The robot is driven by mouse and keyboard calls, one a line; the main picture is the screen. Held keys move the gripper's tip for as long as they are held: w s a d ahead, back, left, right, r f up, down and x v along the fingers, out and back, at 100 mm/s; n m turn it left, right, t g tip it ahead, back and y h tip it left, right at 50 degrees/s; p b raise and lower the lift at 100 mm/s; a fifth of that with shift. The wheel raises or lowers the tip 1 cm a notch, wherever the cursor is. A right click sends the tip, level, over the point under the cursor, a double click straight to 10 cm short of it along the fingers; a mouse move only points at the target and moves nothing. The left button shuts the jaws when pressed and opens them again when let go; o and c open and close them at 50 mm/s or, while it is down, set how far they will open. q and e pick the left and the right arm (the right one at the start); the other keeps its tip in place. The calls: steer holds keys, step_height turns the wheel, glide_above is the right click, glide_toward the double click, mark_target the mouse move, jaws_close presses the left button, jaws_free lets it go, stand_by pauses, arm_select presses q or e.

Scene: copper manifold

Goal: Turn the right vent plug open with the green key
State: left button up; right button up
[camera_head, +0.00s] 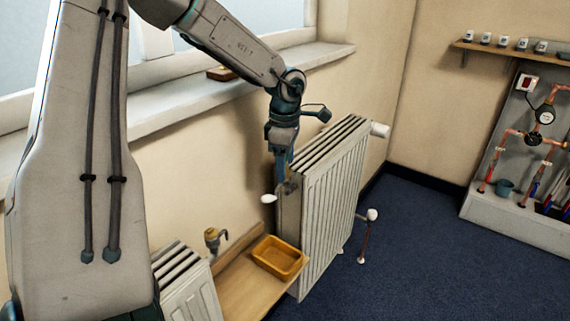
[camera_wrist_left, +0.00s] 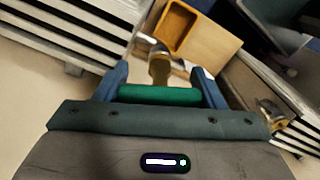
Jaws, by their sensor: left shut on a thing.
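My left gripper (camera_head: 283,180) points down at the upper near end of the large white radiator (camera_head: 330,205). In the left wrist view its two blue fingers (camera_wrist_left: 160,92) are shut on the green handle of the key (camera_wrist_left: 160,95), which lies crosswise between them. A brass piece (camera_wrist_left: 159,70) shows just beyond the handle; I cannot tell whether it is the key's shaft or a fitting. The right vent plug is not clearly visible, and its contact with the key cannot be told. In the head view the gripper hides the green key. My right gripper is not in view.
An orange tray (camera_head: 278,257) sits on a wooden shelf (camera_head: 240,283) between the large radiator and a smaller white radiator (camera_head: 178,280). A brass fitting (camera_head: 213,238) stands by the smaller one. A pipe board (camera_head: 530,140) stands right; blue floor lies clear before it.

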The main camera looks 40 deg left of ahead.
arm_select(q)
steer(key=shift+f+n+b, duration=0.2)
steer(key=shift+n+b, duration=0.1)
steer(key=shift+b, duration=0.25)
steer(key=shift+n+b, duration=0.4)
steer(key=shift+n, duration=0.2)
steer(key=shift+r, duration=0.15)
